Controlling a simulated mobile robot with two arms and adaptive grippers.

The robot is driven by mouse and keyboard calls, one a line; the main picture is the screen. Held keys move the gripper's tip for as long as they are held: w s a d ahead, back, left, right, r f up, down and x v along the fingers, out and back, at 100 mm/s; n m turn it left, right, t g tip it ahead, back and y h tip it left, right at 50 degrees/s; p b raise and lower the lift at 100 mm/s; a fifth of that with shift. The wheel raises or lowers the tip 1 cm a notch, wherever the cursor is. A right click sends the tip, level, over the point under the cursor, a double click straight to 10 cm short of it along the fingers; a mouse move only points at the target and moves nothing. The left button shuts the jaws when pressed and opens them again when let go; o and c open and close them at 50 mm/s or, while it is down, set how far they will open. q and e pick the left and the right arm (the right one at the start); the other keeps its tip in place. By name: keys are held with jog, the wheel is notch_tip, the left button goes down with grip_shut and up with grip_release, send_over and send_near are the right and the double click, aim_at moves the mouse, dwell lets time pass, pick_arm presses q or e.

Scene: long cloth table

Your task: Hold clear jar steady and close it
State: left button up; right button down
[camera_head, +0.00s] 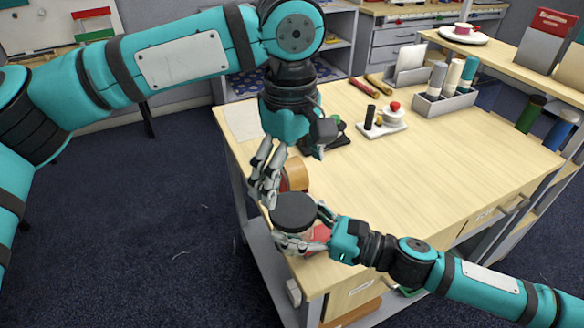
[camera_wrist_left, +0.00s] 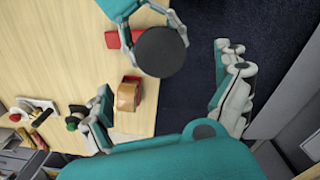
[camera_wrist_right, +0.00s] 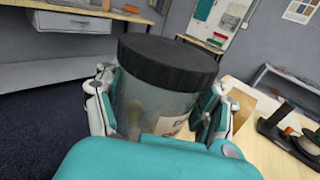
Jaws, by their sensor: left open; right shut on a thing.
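The clear jar (camera_head: 297,242) is upright near the table's near-left corner, with a dark round lid (camera_head: 293,211) on its mouth. In the right wrist view the jar (camera_wrist_right: 147,104) has a pale label and something small inside; the lid (camera_wrist_right: 168,62) covers its top, but I cannot tell how tight it is. My right gripper (camera_wrist_right: 160,98) is shut on the jar, fingers on both sides below the lid. My left gripper (camera_head: 293,172) is open and empty above and behind the jar.
A brown wooden object (camera_head: 297,172) stands just behind the jar, and a red item (camera_head: 320,234) lies beside it. A black stand (camera_head: 340,134), a white tray (camera_head: 383,128) and a grey bottle rack (camera_head: 443,104) are farther back. The table's middle (camera_head: 430,165) is clear.

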aim_at(293, 208)
pick_arm(q)
jog(key=shift+w+f, duration=0.1)
jog(key=shift+f, duration=3.95)
jog(key=shift+d, duration=0.1)
jog(key=c, duration=1.3)
jog(key=m, duration=1)
jog(key=shift+m, duration=0.3)
jog(key=m, duration=0.9)
